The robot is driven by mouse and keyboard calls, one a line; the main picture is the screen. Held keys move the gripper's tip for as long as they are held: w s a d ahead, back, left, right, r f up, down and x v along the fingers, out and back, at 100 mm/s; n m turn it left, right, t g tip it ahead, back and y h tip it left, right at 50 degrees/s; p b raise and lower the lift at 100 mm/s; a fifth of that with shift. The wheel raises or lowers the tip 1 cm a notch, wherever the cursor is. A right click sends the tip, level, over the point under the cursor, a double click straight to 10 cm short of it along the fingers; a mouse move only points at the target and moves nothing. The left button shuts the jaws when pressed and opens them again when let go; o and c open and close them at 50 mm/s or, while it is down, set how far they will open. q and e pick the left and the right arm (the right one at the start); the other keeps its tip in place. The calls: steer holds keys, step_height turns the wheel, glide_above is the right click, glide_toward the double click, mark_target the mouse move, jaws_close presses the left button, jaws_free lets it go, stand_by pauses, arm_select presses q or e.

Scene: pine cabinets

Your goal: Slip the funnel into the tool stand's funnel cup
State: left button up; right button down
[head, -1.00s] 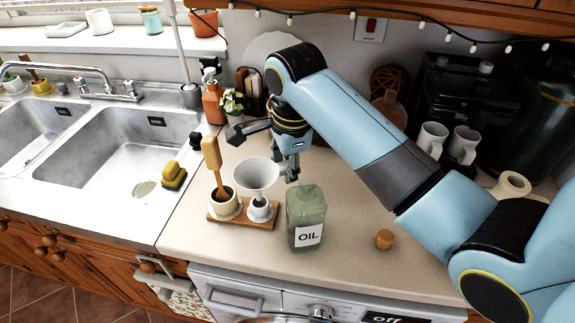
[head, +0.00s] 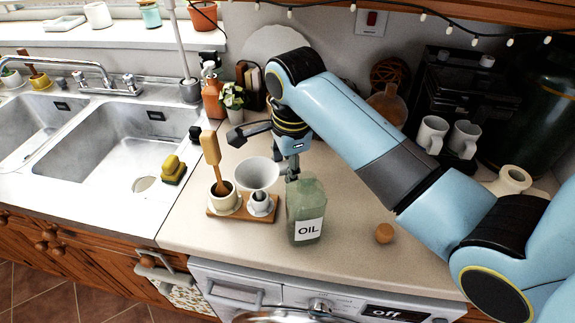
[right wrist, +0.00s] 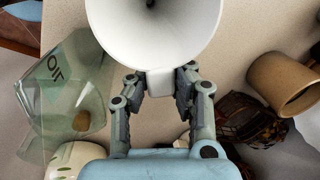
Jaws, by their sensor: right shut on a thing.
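The white funnel (head: 257,173) is upright, wide mouth up, above the right part of the wooden tool stand (head: 228,213). Its spout points down at the white funnel cup (head: 262,207); I cannot tell whether the tip is inside the cup. My right gripper (head: 289,173) is right of the funnel, its fingers partly hidden by the oil bottle. In the right wrist view the gripper (right wrist: 162,90) is shut on a white block at the rim of the funnel (right wrist: 152,28). My left gripper is not in view.
The green oil bottle (head: 306,208) stands close to the right of the stand. A wooden-handled tool (head: 211,152) stands in the stand's left cup (head: 223,200). A cork (head: 384,233) lies on open counter at right. The sink (head: 110,150) is at left.

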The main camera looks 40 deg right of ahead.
steer(key=shift+f, duration=0.15)
steer(key=shift+f+b, duration=0.4)
steer(key=shift+f, duration=0.75)
steer(key=c, duration=1.1)
jaws_free()
steer(key=shift+c, duration=0.2)
steer(key=shift+r, duration=0.1)
